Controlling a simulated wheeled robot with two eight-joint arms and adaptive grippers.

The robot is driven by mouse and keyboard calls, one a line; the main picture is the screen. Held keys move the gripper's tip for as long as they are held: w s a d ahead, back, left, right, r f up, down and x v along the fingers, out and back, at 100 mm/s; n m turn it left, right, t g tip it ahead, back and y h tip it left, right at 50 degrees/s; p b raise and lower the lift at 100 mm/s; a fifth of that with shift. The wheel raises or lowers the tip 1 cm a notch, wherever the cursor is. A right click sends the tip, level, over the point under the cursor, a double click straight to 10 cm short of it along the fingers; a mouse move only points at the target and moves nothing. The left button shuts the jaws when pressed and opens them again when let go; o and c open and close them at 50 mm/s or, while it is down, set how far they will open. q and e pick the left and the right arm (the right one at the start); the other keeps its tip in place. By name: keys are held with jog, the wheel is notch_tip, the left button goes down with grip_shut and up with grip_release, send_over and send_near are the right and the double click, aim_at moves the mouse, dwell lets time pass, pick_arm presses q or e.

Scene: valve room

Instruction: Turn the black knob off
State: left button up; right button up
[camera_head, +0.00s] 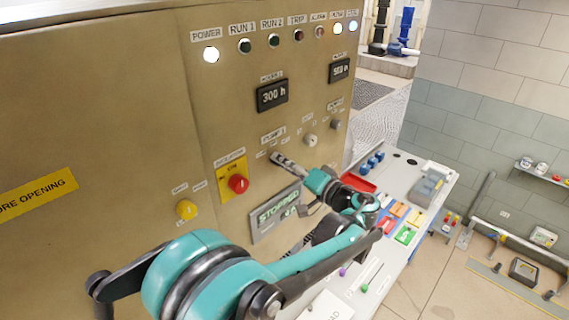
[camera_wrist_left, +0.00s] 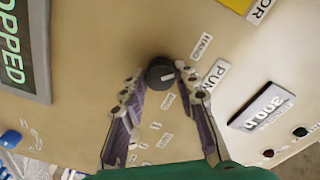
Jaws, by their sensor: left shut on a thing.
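The black knob (camera_wrist_left: 160,73) is round with a white pointer line. It sits on the tan panel beside a PUMP label and a HAND label in the left wrist view. The pointer line runs to the right in that view. My left gripper (camera_wrist_left: 158,78) has a finger on each side of the knob and is shut on it. In the head view my left gripper (camera_head: 281,162) reaches the panel under the PUMP 1 label, and its fingers hide the knob there. My right gripper is not in view.
A STOPPED display (camera_head: 275,213) is below. A workbench (camera_head: 400,180) with trays stands at right.

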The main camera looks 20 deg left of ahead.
pick_arm(q)
jog(key=shift+m+b, duration=1.15)
jog(key=shift+m, duration=3.15)
jog(key=o, duration=1.2)
jog(key=shift+c, duration=0.2)
jog(key=shift+d, duration=0.1)
jog(key=v, duration=1.2)
jog(key=shift+r, duration=0.15)
jog(key=shift+w, duration=0.15)
